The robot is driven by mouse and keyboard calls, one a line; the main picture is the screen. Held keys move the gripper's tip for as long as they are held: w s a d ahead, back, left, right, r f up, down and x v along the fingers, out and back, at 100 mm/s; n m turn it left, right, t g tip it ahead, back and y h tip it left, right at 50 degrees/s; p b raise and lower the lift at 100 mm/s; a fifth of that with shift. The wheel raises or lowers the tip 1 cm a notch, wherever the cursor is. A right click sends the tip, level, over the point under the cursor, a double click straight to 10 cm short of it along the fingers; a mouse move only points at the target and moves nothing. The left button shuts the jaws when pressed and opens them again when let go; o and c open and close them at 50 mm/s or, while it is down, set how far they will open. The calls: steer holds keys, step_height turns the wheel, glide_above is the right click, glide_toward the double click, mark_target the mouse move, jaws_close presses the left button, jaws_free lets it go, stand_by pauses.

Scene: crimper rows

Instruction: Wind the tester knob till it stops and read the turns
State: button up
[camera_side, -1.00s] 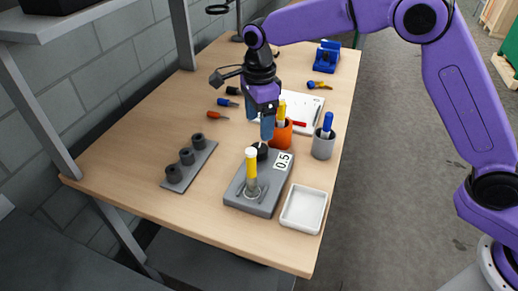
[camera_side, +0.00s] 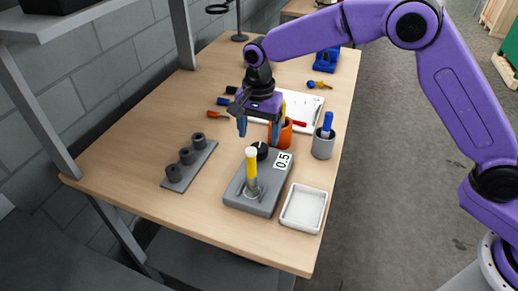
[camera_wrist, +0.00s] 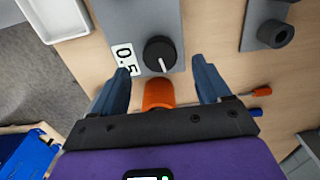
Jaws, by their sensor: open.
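The tester (camera_side: 250,202) is a grey block on the table with a black knob (camera_side: 260,150) and a "0.5" label (camera_side: 283,160). The knob (camera_wrist: 160,53) has a white pointer line, which points down and slightly right in the wrist view. A yellow-capped piece (camera_side: 251,165) stands upright in the tester's holder in front of the knob. My gripper (camera_side: 258,133) is open and empty, above and behind the knob, apart from it. In the wrist view its blue fingertips (camera_wrist: 164,75) are spread wide, with the knob beyond them.
An orange cup (camera_side: 281,135) with a yellow-capped piece stands close behind the tester, partly under my gripper. A grey cup (camera_side: 323,146) with a blue-capped piece is at right. A white tray (camera_side: 304,210) and a grey rack (camera_side: 189,165) flank the tester.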

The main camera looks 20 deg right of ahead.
mark_target(259, 147)
steer(key=shift+f, duration=3.15)
steer(key=c, duration=1.1)
steer(key=shift+o, duration=0.2)
